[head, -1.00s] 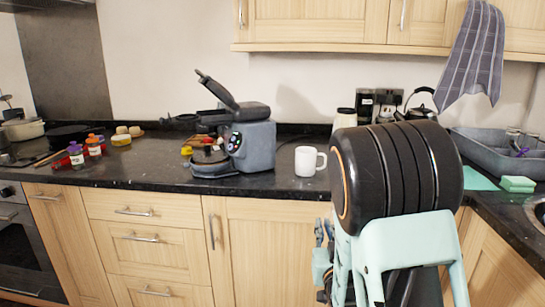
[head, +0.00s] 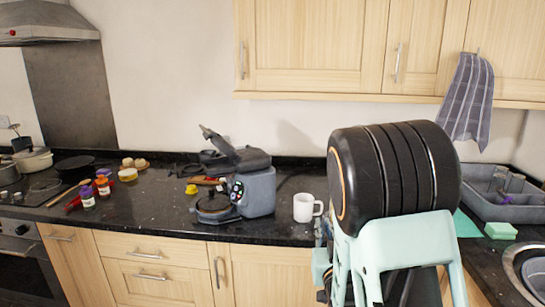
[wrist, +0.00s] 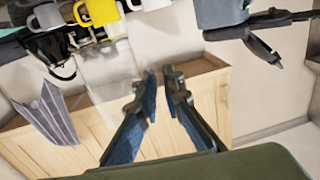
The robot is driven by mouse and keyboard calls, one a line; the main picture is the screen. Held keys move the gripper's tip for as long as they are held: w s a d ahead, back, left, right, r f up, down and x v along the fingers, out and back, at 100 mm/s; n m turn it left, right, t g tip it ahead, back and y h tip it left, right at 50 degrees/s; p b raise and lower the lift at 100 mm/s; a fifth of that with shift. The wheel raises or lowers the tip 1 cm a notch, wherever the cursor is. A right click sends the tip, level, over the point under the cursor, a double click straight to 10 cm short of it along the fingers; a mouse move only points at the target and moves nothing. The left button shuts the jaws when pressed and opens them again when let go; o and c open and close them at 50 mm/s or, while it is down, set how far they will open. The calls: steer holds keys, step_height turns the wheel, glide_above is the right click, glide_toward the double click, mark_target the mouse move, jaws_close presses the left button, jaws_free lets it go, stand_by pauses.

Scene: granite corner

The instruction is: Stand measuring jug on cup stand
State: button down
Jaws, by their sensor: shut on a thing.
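My gripper (wrist: 165,80) shows in the wrist view with its two dark blue fingers close together. A faint see-through shape, seemingly the measuring jug (wrist: 108,72), is at the fingertips, extending to their left; its outline is hard to make out. In the head view my arm hides the gripper and whatever it holds. I cannot make out the cup stand for certain. A white mug (head: 304,208) stands on the counter beside my arm. Several mugs, among them a yellow one (wrist: 102,12), show at the top edge of the wrist view.
The dark counter (head: 150,208) holds a grey appliance (head: 256,190), spice jars (head: 103,186) and a white pot (head: 33,160). A grey sink tray (head: 510,208) and green sponge (head: 500,230) are at right. A striped towel (head: 466,97) hangs from the upper cupboards (head: 315,45).

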step_height(320, 180, up, 8)
steer(key=p, duration=0.6)
steer(key=shift+r+p, duration=0.15)
steer(key=shift+p, duration=0.2)
steer(key=shift+a, duration=0.15)
